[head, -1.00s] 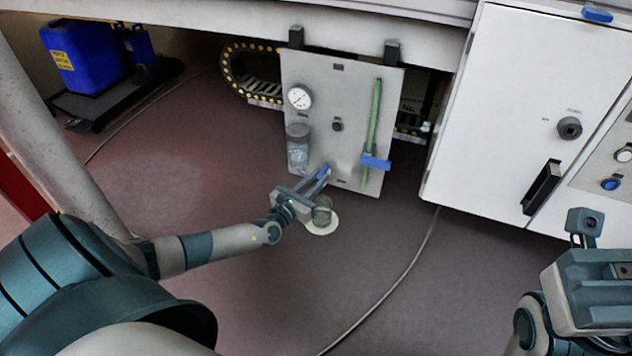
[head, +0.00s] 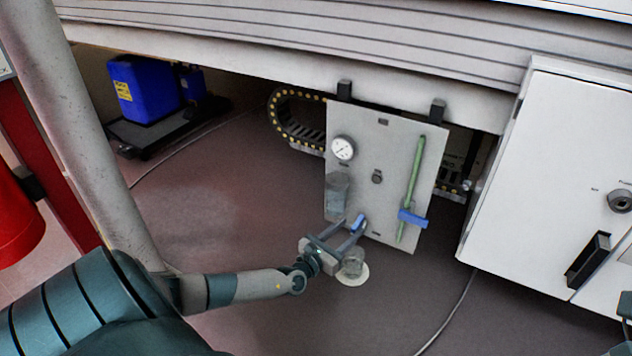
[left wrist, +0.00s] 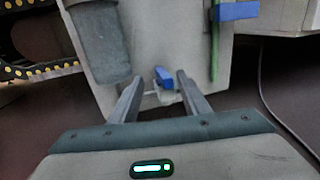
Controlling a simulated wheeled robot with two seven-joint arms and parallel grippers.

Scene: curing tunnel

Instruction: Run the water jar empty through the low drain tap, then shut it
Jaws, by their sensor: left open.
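The water jar (head: 338,195) is a grey, see-through cylinder on the left of the grey panel (head: 385,165). It looks uniformly grey, and I cannot make out a water line. It also shows in the left wrist view (left wrist: 98,45). The low drain tap has a small blue handle (head: 357,222) at the panel's lower edge. In the left wrist view the tap handle (left wrist: 164,76) is tilted and sits between my fingertips. My left gripper (head: 350,230) is open around the handle, with gaps on both sides.
A clear cup (head: 352,262) stands on a white disc (head: 352,278) on the floor below the tap. A green pipe (head: 415,180) with a blue lever (head: 412,218) is on the panel's right. A white cabinet (head: 540,190) stands right; a pillar (head: 90,150) stands left.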

